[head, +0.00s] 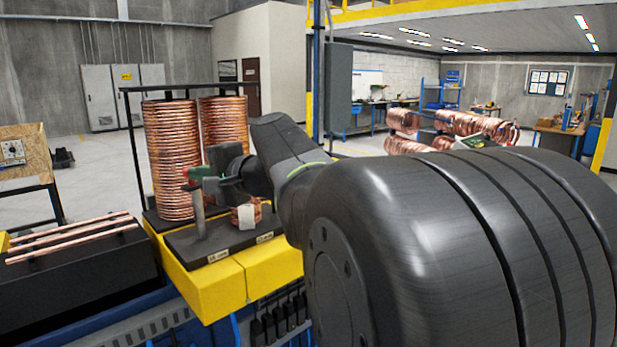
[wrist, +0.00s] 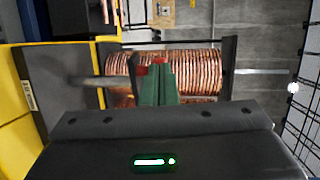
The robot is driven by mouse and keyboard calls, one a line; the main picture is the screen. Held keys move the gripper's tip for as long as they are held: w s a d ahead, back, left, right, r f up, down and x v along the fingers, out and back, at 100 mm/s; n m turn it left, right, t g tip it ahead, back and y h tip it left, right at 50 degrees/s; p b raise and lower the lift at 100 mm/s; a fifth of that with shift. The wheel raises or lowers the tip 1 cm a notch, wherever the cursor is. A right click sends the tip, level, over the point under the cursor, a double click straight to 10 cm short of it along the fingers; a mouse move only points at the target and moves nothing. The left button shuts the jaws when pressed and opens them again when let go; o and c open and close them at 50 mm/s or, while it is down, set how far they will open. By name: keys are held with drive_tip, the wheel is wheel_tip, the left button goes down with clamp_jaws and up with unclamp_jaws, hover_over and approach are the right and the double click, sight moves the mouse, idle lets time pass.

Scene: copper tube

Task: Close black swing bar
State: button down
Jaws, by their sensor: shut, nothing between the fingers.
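A black bar (head: 180,88) runs across the top of a thin black frame around the tall copper coil stacks in the head view. In the wrist view, turned sideways, a dark bar (wrist: 229,68) stands at the right end of the coils; I cannot tell for sure that it is the swing bar. Contact cannot be judged.
A grey upright post (head: 199,212) and a small copper coil with a white label (head: 246,216) stand on a dark plate on a yellow base (head: 200,287). The post also shows in the wrist view (wrist: 92,82). Copper tubes (head: 75,237) lie at left.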

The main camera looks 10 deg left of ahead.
drive_tip(key=r+x, duration=0.1)
drive_tip(key=x, duration=0.6)
drive_tip(key=shift+a, duration=0.15)
drive_tip(key=shift+w+a, duration=0.1)
idle(0.3)
